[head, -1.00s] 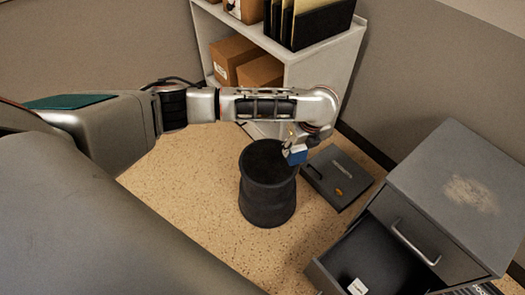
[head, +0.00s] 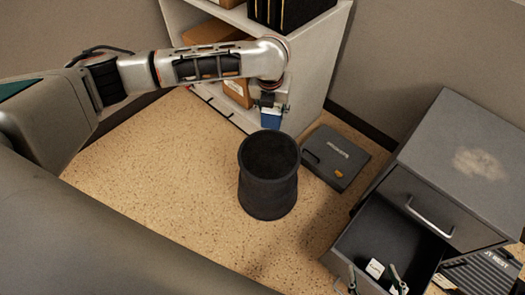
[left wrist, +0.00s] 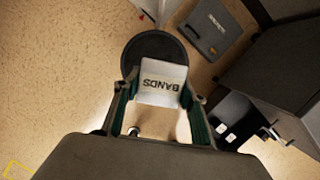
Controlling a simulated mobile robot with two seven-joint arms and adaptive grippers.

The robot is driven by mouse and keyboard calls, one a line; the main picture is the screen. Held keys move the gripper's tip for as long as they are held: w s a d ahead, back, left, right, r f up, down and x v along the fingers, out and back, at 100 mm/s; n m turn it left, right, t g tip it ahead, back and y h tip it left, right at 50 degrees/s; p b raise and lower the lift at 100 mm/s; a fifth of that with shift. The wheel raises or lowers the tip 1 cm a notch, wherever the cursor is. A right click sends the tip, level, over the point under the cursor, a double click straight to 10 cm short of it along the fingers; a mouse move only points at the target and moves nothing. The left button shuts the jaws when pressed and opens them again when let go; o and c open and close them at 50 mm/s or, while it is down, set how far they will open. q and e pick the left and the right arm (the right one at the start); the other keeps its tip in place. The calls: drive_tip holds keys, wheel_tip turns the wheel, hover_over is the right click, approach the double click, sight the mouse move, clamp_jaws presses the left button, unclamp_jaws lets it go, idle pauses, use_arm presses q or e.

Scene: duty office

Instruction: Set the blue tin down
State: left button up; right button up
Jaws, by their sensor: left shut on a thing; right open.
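The blue tin (head: 271,121) hangs below my left gripper (head: 270,108), which is shut on it. In the head view it overlaps the far rim of a black round bin (head: 268,190); I cannot tell its height above the rim. My right gripper (head: 376,283) is open at the bottom edge of the head view, over the open drawer. Its fingertips show and the rest is cut off.
A grey flat case (head: 336,157) lies on the floor right of the bin. A grey cabinet (head: 465,165) stands at right with its drawer (head: 385,235) open, a white-labelled item (head: 375,268) inside. A shelf unit (head: 312,80) stands behind. Floor left of the bin is clear.

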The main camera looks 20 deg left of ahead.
sight(270, 120)
use_arm(q)
drive_tip(key=shift+a, duration=0.15)
drive_tip(key=shift+f, duration=0.25)
drive_tip(key=f+b, duration=0.1)
drive_tip(key=f, duration=0.3)
drive_tip(key=shift+s+b, duration=0.2)
drive_tip(key=shift+b, duration=0.15)
wheel_tip(270, 120, down, 16)
drive_tip(key=b, duration=0.6)
drive_tip(key=shift+r+b, duration=0.15)
drive_tip(key=shift+b, duration=0.15)
drive_tip(key=shift+w+r, duration=0.25)
drive_tip(key=shift+c, duration=0.5)
drive_tip(key=shift+f, duration=0.15)
drive_tip(key=o, duration=1.1)
drive_tip(key=shift+o, duration=1)
drive_tip(key=shift+a, duration=0.1)
use_arm(e)
drive_tip(key=w+a+r+m+t+y, duration=0.1)
drive_tip(key=w+a+r, duration=0.1)
drive_tip(key=a, duration=0.4)
drive_tip(key=shift+w+a+r+m+t+y, duration=0.3)
drive_tip(key=shift+w+r+m+y, duration=0.1)
drive_tip(key=shift+r, duration=0.35)
